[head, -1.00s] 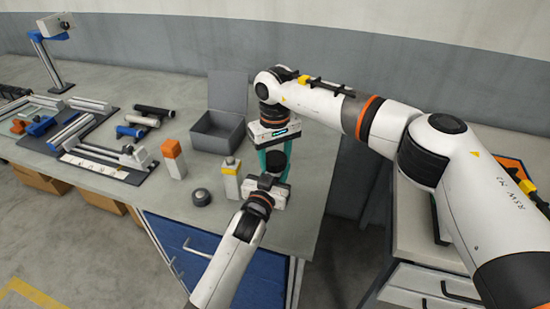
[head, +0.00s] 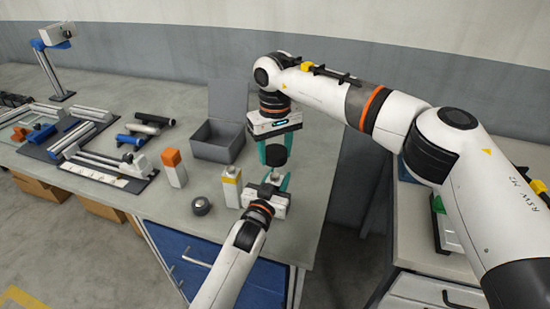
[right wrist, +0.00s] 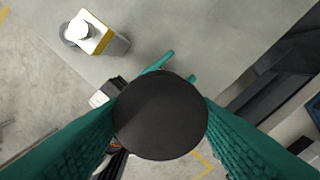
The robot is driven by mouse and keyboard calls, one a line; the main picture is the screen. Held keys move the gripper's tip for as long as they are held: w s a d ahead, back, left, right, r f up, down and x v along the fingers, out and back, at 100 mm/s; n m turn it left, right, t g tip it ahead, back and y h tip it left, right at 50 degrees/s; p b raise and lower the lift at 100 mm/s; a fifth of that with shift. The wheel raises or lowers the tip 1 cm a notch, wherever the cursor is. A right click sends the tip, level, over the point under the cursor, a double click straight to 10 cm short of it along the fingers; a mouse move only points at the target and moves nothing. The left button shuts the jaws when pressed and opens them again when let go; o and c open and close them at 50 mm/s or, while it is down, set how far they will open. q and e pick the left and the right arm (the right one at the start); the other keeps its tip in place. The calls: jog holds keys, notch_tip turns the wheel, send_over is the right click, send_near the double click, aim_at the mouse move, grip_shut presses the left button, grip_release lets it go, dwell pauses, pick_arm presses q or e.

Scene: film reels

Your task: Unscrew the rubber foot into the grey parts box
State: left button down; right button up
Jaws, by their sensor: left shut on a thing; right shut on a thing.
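The black round rubber foot (head: 276,155) is between the teal fingers of my right gripper (head: 275,152), which is shut on it. In the right wrist view the foot (right wrist: 160,115) shows as a dark disc between the fingers. My left gripper (head: 271,184) is just below, pointing up, shut on a small grey part (head: 274,175) under the foot. Whether foot and part still touch is unclear. In the right wrist view the foot covers most of my left gripper; its teal fingertips show. The grey parts box (head: 219,155) stands open, lid up, left of my right gripper.
A yellow-banded bottle (head: 231,188) stands close left of my grippers. An orange-topped block (head: 174,168) and a dark roll (head: 201,206) are farther left. Rods (head: 130,139) and a rail frame (head: 95,158) lie beyond.

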pick_arm(q)
jog(key=c, duration=0.9)
grip_release()
jog(key=shift+o, duration=0.2)
